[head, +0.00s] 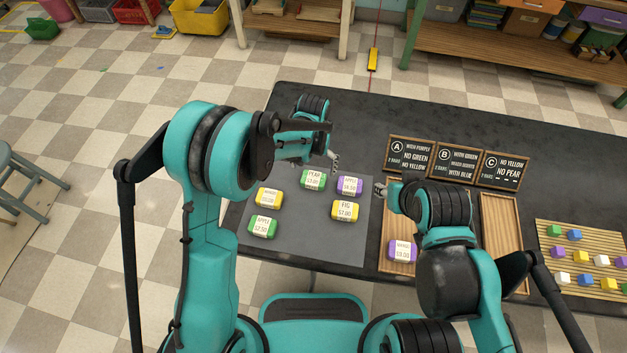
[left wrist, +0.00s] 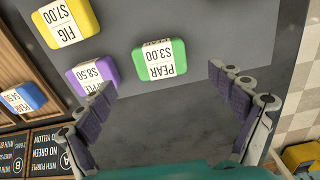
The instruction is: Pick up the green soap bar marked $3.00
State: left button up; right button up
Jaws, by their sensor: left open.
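The green soap bar marked PEAR $3.00 (left wrist: 178,52) lies on the grey mat, its label upside down in the left wrist view. In the head view the green bar (head: 313,179) is at the mat's far edge. My left gripper (left wrist: 161,83) is open and empty, its fingers spread to either side just short of the bar. In the head view my left gripper (head: 335,161) hangs over the table beyond the bar. My right gripper (head: 381,189) is over the left tray, right of the mat; its jaw gap is unclear.
A purple bar (head: 350,186) lies close beside the green bar. Two yellow bars (head: 345,211) (head: 269,198) and another green bar (head: 263,227) share the grey mat (head: 305,240). A wooden tray (head: 500,235) stands right. A blue bar (left wrist: 24,98) lies near the signs.

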aim_at(314, 178)
pick_arm(q)
notch_tip(314, 178, down, 6)
jog(key=shift+w+b, duration=0.15)
jog(key=shift+b, duration=1)
jog(key=shift+r, duration=0.1)
jog(key=c, duration=1.3)
